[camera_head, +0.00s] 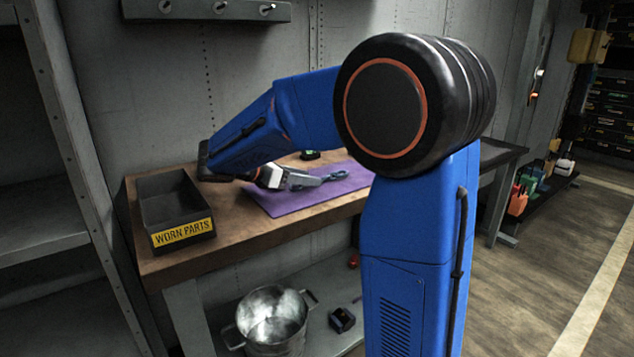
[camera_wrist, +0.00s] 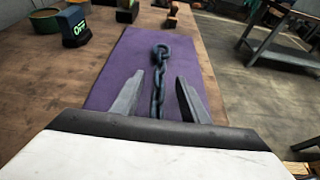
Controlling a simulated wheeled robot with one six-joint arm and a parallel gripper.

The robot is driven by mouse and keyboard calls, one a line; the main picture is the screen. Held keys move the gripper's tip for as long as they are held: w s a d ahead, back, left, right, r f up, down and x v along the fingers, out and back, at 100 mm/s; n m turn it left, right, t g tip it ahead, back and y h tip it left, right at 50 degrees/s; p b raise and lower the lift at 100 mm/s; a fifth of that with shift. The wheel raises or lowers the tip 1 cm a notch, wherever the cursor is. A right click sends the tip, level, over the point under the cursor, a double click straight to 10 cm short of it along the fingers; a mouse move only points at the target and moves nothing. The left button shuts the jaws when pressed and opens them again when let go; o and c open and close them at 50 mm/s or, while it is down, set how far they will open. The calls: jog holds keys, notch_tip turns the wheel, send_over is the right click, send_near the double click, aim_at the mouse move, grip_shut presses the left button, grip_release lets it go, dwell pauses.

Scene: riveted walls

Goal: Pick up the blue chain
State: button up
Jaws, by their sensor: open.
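The blue chain (camera_wrist: 159,82) lies on a purple mat (camera_wrist: 198,75) on the wooden workbench. In the wrist view it runs lengthwise away from me, with a larger link at its far end. My gripper (camera_wrist: 161,85) is open, and its two fingers stand on either side of the chain's near part. The near end of the chain is hidden behind my gripper's body. In the head view my gripper (camera_head: 312,181) is low over the purple mat (camera_head: 290,206), and a piece of the blue chain (camera_head: 336,175) shows just past the fingertips.
A dark open bin labelled WORN PARTS (camera_head: 181,233) stands at the bench's left end. A small black device with a green display (camera_wrist: 76,33) sits left of the mat. A metal pot (camera_head: 272,320) stands on the lower shelf. Metal shelving borders the bench's left side.

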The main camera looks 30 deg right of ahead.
jog(key=shift+x, duration=1.25)
grip_shut()
jog(key=shift+r, duration=0.1)
jog(key=shift+r, duration=0.1)
notch_tip(320, 180, up, 10)
